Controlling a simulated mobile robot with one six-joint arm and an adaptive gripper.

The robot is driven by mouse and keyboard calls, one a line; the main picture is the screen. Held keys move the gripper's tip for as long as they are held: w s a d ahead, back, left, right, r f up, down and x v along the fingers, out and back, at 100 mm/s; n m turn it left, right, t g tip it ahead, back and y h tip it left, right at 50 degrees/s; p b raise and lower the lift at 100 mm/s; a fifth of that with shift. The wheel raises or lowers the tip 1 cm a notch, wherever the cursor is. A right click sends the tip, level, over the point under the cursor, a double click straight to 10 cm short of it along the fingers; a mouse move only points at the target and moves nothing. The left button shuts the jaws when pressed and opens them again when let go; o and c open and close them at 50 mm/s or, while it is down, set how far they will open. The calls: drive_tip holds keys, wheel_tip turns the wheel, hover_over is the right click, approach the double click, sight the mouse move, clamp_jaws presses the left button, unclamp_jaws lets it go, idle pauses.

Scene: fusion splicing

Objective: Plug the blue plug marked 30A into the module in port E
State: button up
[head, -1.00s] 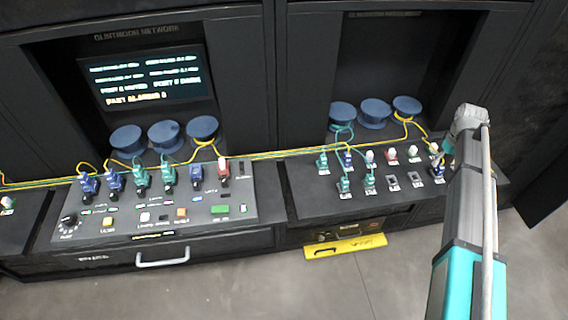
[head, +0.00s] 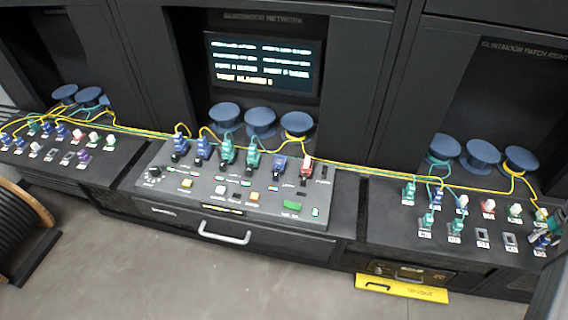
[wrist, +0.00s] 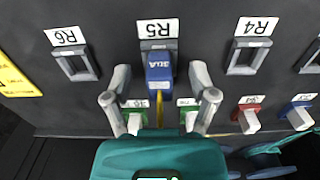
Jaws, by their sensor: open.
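The blue plug marked 30A (wrist: 159,66) sits in the port labelled R5 in the wrist view, where labels appear upside down. A yellow cord trails from it toward my gripper. My gripper (wrist: 158,82) is open, one finger on each side of the plug, with gaps visible between fingers and plug. In the head view, my gripper (head: 552,228) is at the right edge over the right panel, partly covering the blue plug (head: 541,242). The centre console (head: 150,205) holds a row of blue, green and red-and-white pieces; its port letters are too small to read, so I cannot pick out port E.
Empty ports R6 (wrist: 76,64) and R4 (wrist: 247,57) flank the plug. Other plugs stand on the right panel (head: 385,222). Yellow and green cords run along the panels. Blue round spools (head: 260,122) stand behind. A drawer handle (head: 224,232) juts from the console front.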

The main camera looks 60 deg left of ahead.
sight(546, 237)
idle(0.8)
clamp_jaws()
drive_tip(key=shift+r, duration=0.15)
idle(0.3)
drive_tip(key=shift+r+p, duration=2.8)
drive_tip(key=shift+p, duration=0.15)
